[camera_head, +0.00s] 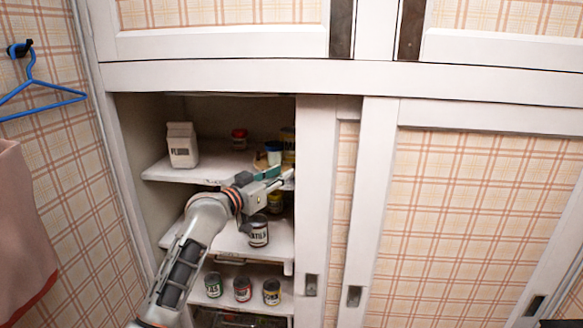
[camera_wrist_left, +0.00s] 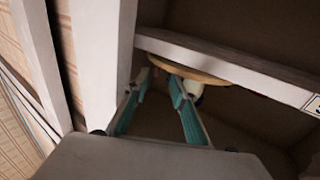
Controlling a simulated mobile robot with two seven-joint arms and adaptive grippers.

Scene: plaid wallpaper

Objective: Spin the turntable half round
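The turntable is a round wooden disc (camera_head: 259,167) on the upper shelf of the open cupboard, at its right side by the sliding door. Jars and cans stand on it, partly hidden behind the door edge and my gripper. The left wrist view shows its pale rim (camera_wrist_left: 190,66) from below. My left gripper (camera_head: 285,174) is at the front edge of that shelf, just in front of the disc. In the left wrist view its teal-padded fingers (camera_wrist_left: 160,80) are apart, with the rim at their tips. I cannot tell whether they touch it. My right gripper is not in view.
Several cans stand on lower shelves, including a black-and-white one (camera_head: 258,231). The white sliding door frame (camera_head: 314,200) is close to the gripper's right. A blue hanger (camera_head: 40,88) hangs at left.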

